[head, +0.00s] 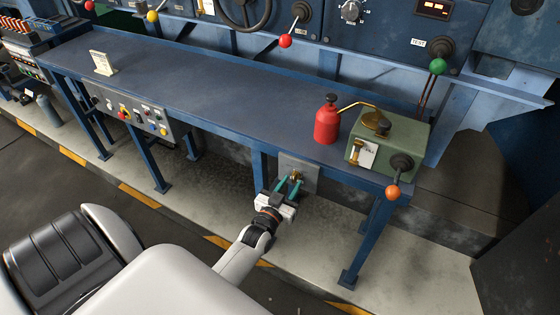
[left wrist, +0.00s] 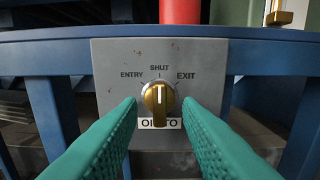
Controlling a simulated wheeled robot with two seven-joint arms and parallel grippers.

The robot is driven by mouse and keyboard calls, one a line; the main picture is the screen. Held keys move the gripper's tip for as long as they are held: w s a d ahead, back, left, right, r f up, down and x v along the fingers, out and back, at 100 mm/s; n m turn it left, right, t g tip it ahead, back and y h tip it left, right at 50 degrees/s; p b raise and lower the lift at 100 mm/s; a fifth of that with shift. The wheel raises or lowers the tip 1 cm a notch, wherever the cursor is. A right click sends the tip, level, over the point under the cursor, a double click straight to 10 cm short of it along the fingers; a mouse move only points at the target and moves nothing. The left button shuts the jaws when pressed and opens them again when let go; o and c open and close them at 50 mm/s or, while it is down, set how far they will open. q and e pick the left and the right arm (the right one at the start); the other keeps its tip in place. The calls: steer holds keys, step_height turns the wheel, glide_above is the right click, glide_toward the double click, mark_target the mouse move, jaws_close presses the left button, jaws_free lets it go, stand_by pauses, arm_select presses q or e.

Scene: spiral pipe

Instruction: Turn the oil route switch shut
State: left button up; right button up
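The oil route switch (left wrist: 158,100) is a brass knob on a grey plate (left wrist: 205,60) marked ENTRY, SHUT and EXIT. Its white pointer line stands about upright, toward SHUT at the top. The knob hides part of the lettering below it. In the head view the plate (head: 311,177) hangs under the table's front edge. My left gripper (head: 289,187) is in front of it, with its green fingers open. In the left wrist view the fingertips (left wrist: 159,106) are on either side of the knob with gaps, and nothing is held. My right gripper is out of view.
A blue table (head: 215,92) runs above the plate. On it stand a red oil can (head: 326,122) and a green box (head: 400,140) with an orange-knobbed lever (head: 393,192). A button panel (head: 130,112) hangs farther left. Table legs flank the plate.

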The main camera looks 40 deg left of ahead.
arm_select(q)
steer(key=s+d+b, duration=0.1)
steer(key=s, duration=0.9)
steer(key=shift+s+d+b, duration=0.2)
steer(key=shift+d+b, duration=0.2)
steer(key=s+d+f+m+g+h, duration=0.1)
steer(key=s+d+f+g, duration=0.2)
steer(key=f, duration=0.6)
steer(key=s+d+f+m+g+h, duration=0.1)
steer(key=s+d+f+g, duration=0.2)
steer(key=f, duration=0.7)
steer(key=s+d+f+g+h, duration=0.1)
steer(key=s+f+g, duration=0.3)
steer(key=f, duration=0.5)
steer(key=s+f+g, duration=0.2)
steer(key=s+f, duration=0.2)
steer(key=s, duration=0.3)
steer(key=s+f+m+g, duration=0.1)
steer(key=s+f, duration=0.3)
steer(key=s, duration=0.4)
steer(key=s+f+m+g, duration=0.1)
steer(key=s+f+g, duration=0.2)
steer(key=s+f, duration=0.2)
steer(key=s, duration=0.2)
steer(key=shift+s+g, duration=0.4)
steer(key=shift+f, duration=0.1)
